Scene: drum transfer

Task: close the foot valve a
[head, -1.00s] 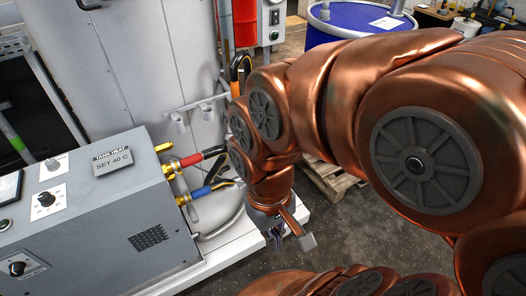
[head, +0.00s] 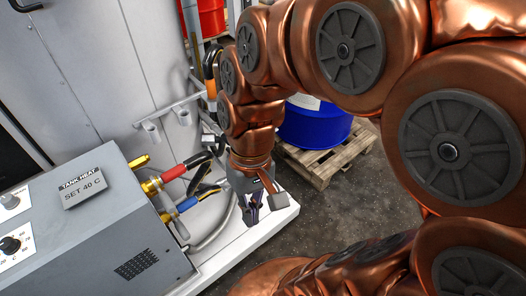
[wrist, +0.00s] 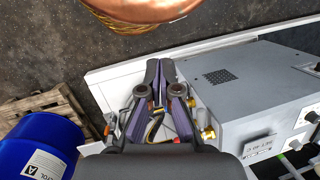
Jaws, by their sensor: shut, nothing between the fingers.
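My gripper (head: 252,208) points down in front of the white machine, over the edge of its white base. In the wrist view my gripper (wrist: 159,78) has its purple fingers together, with nothing held. Brass fittings and hoses show below and between the fingers, partly covered by them. A brass fitting with a red sleeve (head: 174,176) and one with a blue sleeve (head: 182,208) leave the side of the grey control box. I cannot pick out foot valve a for sure; it may be hidden by the gripper and arm.
The grey control box (head: 125,225) marked TANK HEAT stands close to the gripper's left in the head view. A blue drum (head: 315,127), labelled A in the wrist view (wrist: 38,150), stands on a wooden pallet (head: 325,162). Dark floor (head: 335,215) is free at right.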

